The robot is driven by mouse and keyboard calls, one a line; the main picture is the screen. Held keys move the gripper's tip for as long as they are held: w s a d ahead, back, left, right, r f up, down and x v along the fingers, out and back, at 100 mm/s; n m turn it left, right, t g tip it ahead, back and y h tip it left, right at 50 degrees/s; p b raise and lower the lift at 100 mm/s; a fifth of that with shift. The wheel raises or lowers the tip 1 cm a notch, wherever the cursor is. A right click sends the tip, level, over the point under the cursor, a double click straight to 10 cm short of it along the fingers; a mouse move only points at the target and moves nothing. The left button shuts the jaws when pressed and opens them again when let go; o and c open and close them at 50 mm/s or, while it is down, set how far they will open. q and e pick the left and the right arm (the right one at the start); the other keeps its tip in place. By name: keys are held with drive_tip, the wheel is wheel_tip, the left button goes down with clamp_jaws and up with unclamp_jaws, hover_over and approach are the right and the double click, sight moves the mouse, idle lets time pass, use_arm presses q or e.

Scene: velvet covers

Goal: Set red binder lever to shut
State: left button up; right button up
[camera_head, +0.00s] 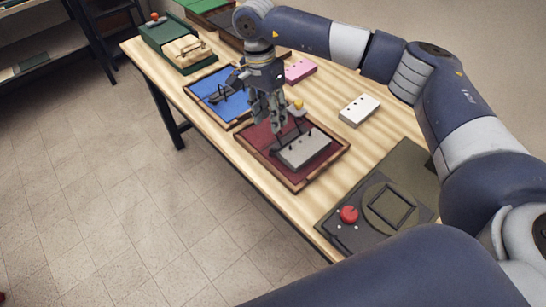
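The red binder (258,142) lies open on the table, a dark red panel with a brown wooden edge. Dark curved metal pieces and a pale punched block (304,149) are on it. A small yellow knob (298,104), which looks like the lever's end, stands up at its far side. My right gripper (274,130) points down over the far left part of the binder, just left of the knob. Its fingers look close together, but I cannot tell whether they are shut or touch the lever. My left gripper is not in view.
A blue binder (232,107) lies beyond the red one, with a green binder (158,34) farther back. A pink block (299,71) and a white block (359,109) lie to the right. A dark panel with a red knob (349,214) is at the near end.

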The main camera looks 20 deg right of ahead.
wheel_tip(320, 180, down, 5)
drive_tip(key=shift+s+r+p, duration=0.1)
drive_tip(key=shift+r+p, duration=0.1)
drive_tip(key=shift+p, duration=0.65)
drive_tip(key=f, duration=0.3)
drive_tip(key=f+p, duration=0.1)
drive_tip(key=f, duration=0.1)
drive_tip(key=shift+s+d, duration=0.3)
drive_tip(key=shift+s, duration=0.05)
drive_tip(key=shift+f, duration=0.6)
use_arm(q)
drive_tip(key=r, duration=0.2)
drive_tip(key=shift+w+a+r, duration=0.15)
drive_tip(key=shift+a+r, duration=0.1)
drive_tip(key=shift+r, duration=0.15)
